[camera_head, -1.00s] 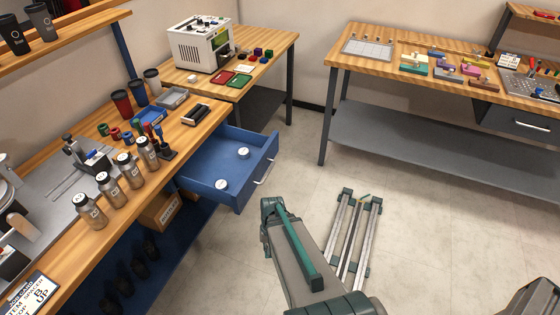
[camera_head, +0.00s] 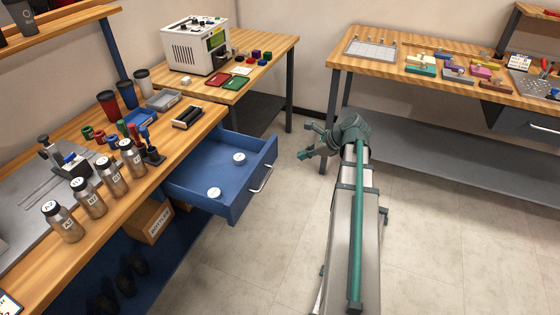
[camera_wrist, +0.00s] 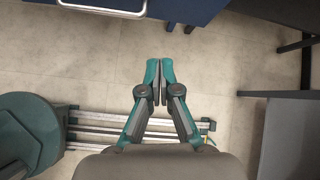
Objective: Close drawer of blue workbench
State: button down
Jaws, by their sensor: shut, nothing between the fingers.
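The blue workbench's drawer (camera_head: 238,208) is pulled open, with its silver handle (camera_head: 262,178) on the front facing right. Two round white-topped things (camera_head: 214,192) are inside it. My gripper (camera_head: 306,141) is to the right of the drawer, apart from it, above the floor. In the wrist view my gripper (camera_wrist: 160,82) is shut and empty over the floor. The handle (camera_wrist: 103,8) and a strip of the blue drawer front (camera_wrist: 185,10) show at the top edge of that view.
The wooden benchtop (camera_head: 200,128) carries bottles, cups and trays. A printer-like white machine (camera_head: 196,46) stands on the table behind. Another workbench (camera_head: 345,62) with a grey lower shelf (camera_head: 420,125) stands at the right. The floor between the benches is clear around my arm.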

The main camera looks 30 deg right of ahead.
jog(key=w+a+f+m, duration=0.2)
jog(key=w+a+f, duration=0.5)
jog(key=w, duration=0.1)
jog(key=shift+w+a, duration=0.2)
jog(key=shift+w, duration=0.15)
jog(key=shift+r, duration=0.1)
dwell(0.5)
